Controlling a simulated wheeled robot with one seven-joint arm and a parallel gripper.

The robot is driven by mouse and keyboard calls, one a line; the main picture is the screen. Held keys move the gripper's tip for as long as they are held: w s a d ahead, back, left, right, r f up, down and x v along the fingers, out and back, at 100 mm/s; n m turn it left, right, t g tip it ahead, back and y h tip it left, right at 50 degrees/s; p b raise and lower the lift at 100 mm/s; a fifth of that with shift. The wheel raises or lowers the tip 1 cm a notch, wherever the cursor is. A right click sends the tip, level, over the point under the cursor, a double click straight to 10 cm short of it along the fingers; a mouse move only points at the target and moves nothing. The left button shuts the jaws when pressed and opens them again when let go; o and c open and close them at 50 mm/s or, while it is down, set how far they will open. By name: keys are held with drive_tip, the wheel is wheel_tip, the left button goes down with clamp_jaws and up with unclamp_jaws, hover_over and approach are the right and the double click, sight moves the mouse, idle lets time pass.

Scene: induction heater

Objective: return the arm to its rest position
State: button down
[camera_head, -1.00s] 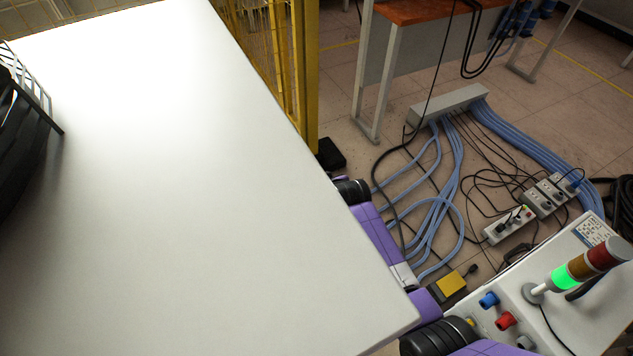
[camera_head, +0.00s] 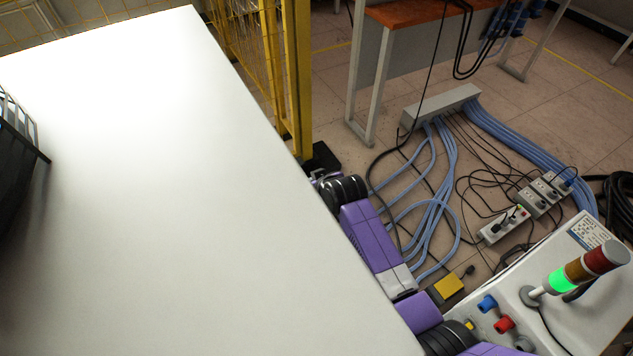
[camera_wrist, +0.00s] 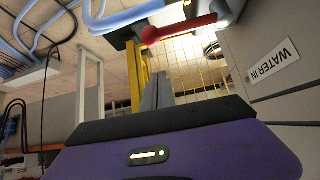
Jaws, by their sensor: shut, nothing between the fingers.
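My purple arm (camera_head: 370,238) runs along the right edge of the white table, low and beside it, in the head view. Its far end is hidden behind the table edge, so my gripper does not show there. In the wrist view my gripper (camera_wrist: 158,78) has its grey fingers together with nothing between them. A red handle or knob (camera_wrist: 180,29) shows beyond the fingertips, apart from them as far as I can tell.
The white table (camera_head: 150,200) is mostly bare, with a black rack-like object (camera_head: 15,165) at its left. A machine box (camera_head: 575,310) with a lit green signal tower (camera_head: 563,280) stands at lower right. Blue hoses (camera_head: 440,190) and cables cover the floor. A yellow fence (camera_head: 298,80) stands behind.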

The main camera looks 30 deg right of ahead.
drive_tip(key=v, duration=0.6)
drive_tip(key=shift+s+a+r+p, duration=0.25)
drive_tip(key=shift+a+r+p, duration=0.05)
drive_tip(key=shift+p, duration=0.05)
wheel_tip(320, 180, up, 9)
drive_tip(key=s+t, duration=0.1)
drive_tip(key=t, duration=0.4)
drive_tip(key=s+a+f+v, duration=0.1)
drive_tip(key=a+f+v, duration=0.1)
drive_tip(key=v, duration=1.8)
drive_tip(key=a+f+v, duration=0.2)
drive_tip(key=f+v, duration=0.1)
drive_tip(key=v, duration=1.8)
drive_tip(key=shift+s+a+n+t, duration=0.15)
drive_tip(key=shift+s+n+t, duration=0.2)
drive_tip(key=shift+s, duration=0.3)
drive_tip(key=shift+f, duration=0.1)
